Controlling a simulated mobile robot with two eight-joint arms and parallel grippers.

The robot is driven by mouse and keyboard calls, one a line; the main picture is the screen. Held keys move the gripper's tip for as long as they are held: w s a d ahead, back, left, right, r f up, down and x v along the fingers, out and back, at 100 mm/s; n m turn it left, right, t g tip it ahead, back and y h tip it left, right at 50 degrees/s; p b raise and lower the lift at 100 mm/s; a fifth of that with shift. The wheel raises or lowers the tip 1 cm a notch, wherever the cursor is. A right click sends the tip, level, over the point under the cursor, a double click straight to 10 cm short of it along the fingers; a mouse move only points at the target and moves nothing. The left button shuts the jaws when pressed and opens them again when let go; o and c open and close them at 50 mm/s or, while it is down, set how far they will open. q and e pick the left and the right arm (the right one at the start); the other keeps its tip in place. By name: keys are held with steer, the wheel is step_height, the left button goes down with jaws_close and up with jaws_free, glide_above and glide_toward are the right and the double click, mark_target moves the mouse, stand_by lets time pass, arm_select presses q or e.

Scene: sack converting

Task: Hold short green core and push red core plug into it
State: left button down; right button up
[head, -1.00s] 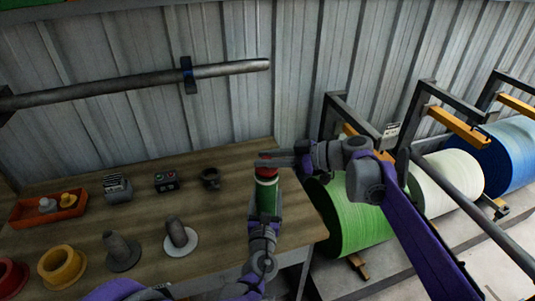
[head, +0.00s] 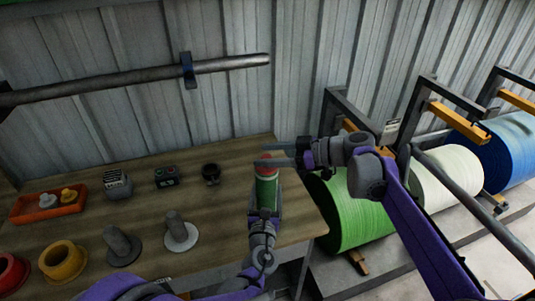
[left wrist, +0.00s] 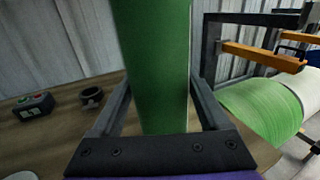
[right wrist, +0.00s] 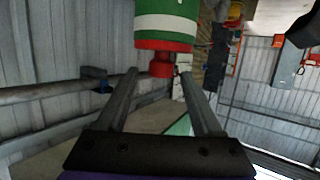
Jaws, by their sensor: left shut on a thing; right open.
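The short green core (head: 266,195) stands roughly upright over the table's right end, held by my left gripper (head: 265,212). The left wrist view shows the green core (left wrist: 155,65) between the two fingers. The red core plug (head: 266,164) sits at the core's upper end. In the right wrist view, the red plug (right wrist: 165,46) has its flange against the core's end beside a white band, and its small knob points toward my right gripper (right wrist: 160,72). That gripper is open, its fingertips on either side of the knob with small gaps. How deep the plug sits is hidden.
The wooden table (head: 215,215) holds an orange tray (head: 48,204), a control box (head: 166,177), a black ring (head: 211,173), grey spindles (head: 121,244) and a yellow flanged core (head: 62,261). A large green roll (head: 350,215) and rack stand at the right. A bar (head: 130,80) runs along the wall.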

steer(key=v, duration=1.1)
steer(key=shift+d, duration=0.3)
steer(key=shift+s, duration=0.1)
arm_select(q)
jaws_free()
